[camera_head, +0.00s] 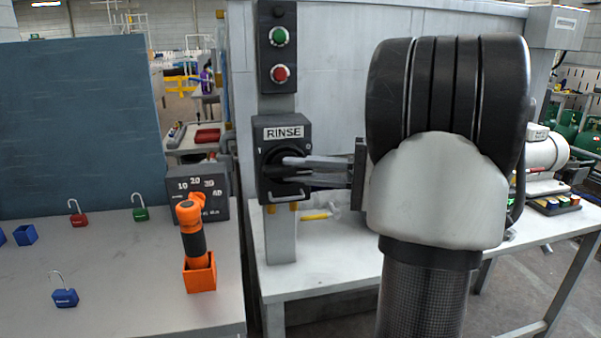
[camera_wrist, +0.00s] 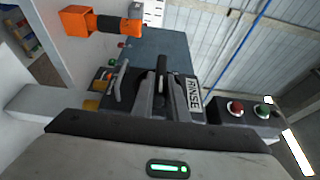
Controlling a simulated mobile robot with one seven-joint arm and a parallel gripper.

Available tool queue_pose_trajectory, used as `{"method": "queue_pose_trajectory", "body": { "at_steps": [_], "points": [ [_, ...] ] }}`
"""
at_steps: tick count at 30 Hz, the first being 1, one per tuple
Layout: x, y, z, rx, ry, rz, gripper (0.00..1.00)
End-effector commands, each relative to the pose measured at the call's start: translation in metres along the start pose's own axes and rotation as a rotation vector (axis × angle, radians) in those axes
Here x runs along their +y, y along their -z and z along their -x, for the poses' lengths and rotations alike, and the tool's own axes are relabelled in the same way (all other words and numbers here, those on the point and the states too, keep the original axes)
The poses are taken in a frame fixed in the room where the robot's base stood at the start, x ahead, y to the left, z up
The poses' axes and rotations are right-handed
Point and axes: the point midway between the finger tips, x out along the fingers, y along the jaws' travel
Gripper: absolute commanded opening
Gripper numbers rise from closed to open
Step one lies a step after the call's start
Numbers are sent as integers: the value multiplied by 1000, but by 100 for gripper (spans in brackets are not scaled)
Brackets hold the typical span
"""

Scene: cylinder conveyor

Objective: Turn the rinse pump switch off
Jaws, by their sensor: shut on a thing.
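The rinse pump switch (camera_head: 265,158) is a dark box labelled RINSE on a grey post, with a black rotary handle on its front. My gripper (camera_head: 290,166) reaches it from the right, and its fingers are shut on the handle. In the wrist view the black handle (camera_wrist: 161,66) stands between the two fingers of my gripper (camera_wrist: 160,92). The RINSE label (camera_wrist: 191,93) shows beside it. The fingers hide part of the handle and dial, so I cannot read its exact setting.
Green and red buttons (camera_head: 279,55) sit above the switch. On the left table, an orange-and-black tool (camera_head: 191,228) stands in an orange holder before a numbered dial box (camera_head: 184,183). Several open padlocks, including a blue one (camera_head: 65,298), lie left. The white table (camera_head: 330,262) is below the switch.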

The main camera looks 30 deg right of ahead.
Motion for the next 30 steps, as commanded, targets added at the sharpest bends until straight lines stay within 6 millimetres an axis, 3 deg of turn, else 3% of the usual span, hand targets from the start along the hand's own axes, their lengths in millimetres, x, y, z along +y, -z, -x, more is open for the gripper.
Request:
{"method": "queue_pose_trajectory", "body": {
  "at_steps": [12, 13, 16, 26, 30],
  "points": [
    [1, -2, -1, -7, 8, -7, 0],
    [1, -2, -2, -7, 8, -7, 15],
    [1, -2, -1, -6, 8, -7, 32],
    [0, 0, 1, -2, 7, -5, 32],
    [0, 1, 15, 2, 6, -5, 32]
  ]
}}
